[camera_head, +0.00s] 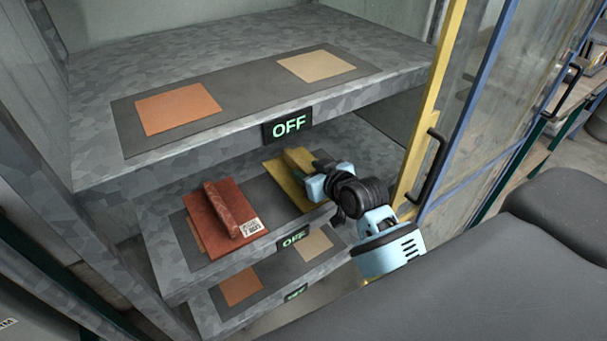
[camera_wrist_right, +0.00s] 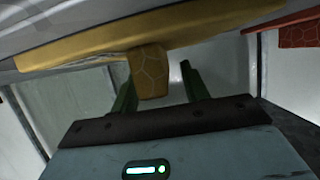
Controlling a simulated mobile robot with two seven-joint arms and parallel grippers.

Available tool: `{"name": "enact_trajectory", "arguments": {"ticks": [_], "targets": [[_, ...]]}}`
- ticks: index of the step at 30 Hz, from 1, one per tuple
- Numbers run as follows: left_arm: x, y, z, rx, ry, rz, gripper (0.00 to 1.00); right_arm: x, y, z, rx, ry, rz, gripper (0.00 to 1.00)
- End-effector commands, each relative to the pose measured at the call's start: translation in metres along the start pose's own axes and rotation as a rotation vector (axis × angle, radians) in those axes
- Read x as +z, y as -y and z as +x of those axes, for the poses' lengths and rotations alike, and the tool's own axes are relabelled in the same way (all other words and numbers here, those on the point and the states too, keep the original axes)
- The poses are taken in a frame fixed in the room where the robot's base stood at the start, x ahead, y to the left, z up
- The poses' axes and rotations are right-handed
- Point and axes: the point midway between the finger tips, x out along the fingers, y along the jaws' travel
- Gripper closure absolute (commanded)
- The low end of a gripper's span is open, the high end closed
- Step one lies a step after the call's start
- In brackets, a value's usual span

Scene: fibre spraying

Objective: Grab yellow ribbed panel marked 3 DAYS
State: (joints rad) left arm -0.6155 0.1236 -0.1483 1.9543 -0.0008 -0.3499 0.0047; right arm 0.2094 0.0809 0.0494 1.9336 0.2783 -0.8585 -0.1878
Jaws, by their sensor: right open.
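The yellow ribbed panel (camera_head: 282,183) lies on the middle shelf, on the right part of a dark mat, with its raised rib (camera_head: 297,160) on top. No 3 DAYS mark shows; my right arm covers part of the panel. My right gripper (camera_head: 310,178) is at the rib. In the wrist view the panel (camera_wrist_right: 95,47) spans the top, and its rib (camera_wrist_right: 150,72) shows between the two open dark green fingers of my right gripper (camera_wrist_right: 159,75). The rib appears close to the left finger, with a gap to the right finger. Contact cannot be told. My left gripper is not in view.
A red ribbed panel (camera_head: 222,222) with a white label lies left on the same shelf (camera_head: 160,228). The upper shelf (camera_head: 372,52) is close above, with an OFF sign (camera_head: 288,125). A yellow door frame (camera_head: 432,105) with a black handle (camera_head: 433,165) stands right of my arm.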

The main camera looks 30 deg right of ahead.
Motion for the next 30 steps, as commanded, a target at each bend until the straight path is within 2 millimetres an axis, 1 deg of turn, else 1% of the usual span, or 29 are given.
{"name": "enact_trajectory", "arguments": {"ticks": [4,11,21,28,30], "targets": [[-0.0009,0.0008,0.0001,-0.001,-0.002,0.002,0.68,-0.0005,0.0003,0.0071,0.0,-0.001,-0.001,0.55],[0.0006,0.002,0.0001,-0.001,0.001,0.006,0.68,0.0003,0.0002,0.0076,0.0,0.0,-0.001,0.55],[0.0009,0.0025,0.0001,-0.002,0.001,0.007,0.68,0.0005,0.0001,0.0074,0.0,0.001,-0.001,0.99],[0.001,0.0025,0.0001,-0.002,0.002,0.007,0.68,0.0006,0.0,0.0073,0.0,0.001,-0.001,1.0],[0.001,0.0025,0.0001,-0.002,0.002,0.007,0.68,-0.0026,-0.0001,0.0069,0.001,-0.007,-0.001,1.0]]}}
